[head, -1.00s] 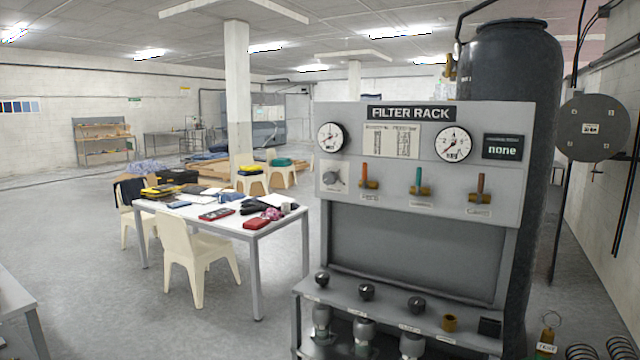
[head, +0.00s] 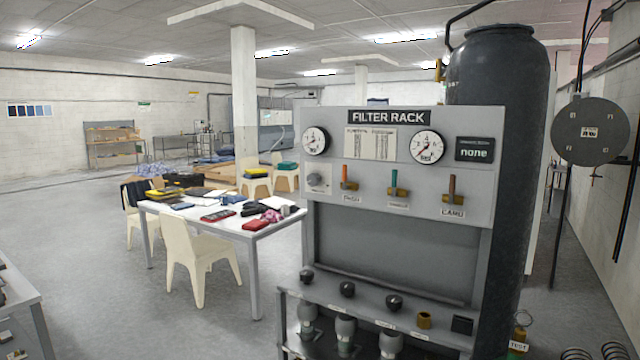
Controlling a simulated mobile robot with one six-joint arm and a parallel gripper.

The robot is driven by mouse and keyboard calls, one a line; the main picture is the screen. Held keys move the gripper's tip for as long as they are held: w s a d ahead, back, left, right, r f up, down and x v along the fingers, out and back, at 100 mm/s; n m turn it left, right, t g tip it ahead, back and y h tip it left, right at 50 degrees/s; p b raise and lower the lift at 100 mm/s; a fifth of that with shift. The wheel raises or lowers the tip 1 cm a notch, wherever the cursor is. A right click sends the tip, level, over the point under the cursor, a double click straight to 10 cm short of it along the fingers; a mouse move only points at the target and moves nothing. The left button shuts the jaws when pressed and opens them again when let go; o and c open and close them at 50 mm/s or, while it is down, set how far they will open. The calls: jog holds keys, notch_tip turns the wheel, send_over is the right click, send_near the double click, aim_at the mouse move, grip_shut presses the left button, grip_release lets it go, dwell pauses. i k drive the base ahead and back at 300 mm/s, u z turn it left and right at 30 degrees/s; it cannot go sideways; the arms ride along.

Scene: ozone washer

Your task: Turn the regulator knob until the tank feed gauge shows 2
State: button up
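The grey filter rack (head: 480,205) stands right of centre in the head view. A round grey knob (head: 318,179) sits at the left of its upper panel, below the left dial gauge (head: 315,141). A second dial gauge (head: 427,147) is at the panel's upper right. I cannot read which gauge is the tank feed one, and the needle values are too small to tell surely. My gripper is not in view, and nothing of mine shows at the knob.
Three valve levers (head: 397,183) sit in a row right of the knob. A small display (head: 474,149) reads "none". The lower shelf holds several black knobs (head: 347,289). A dark tank (head: 497,75) rises behind. A cluttered table (head: 254,240) and chair (head: 197,255) stand left; floor in front is clear.

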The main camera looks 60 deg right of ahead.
aim_at(313, 179)
jog(key=u, duration=0.6)
jog(key=k, duration=0.25)
jog(key=z, duration=1.6)
jog(key=i, duration=0.5)
jog(key=u, duration=0.45)
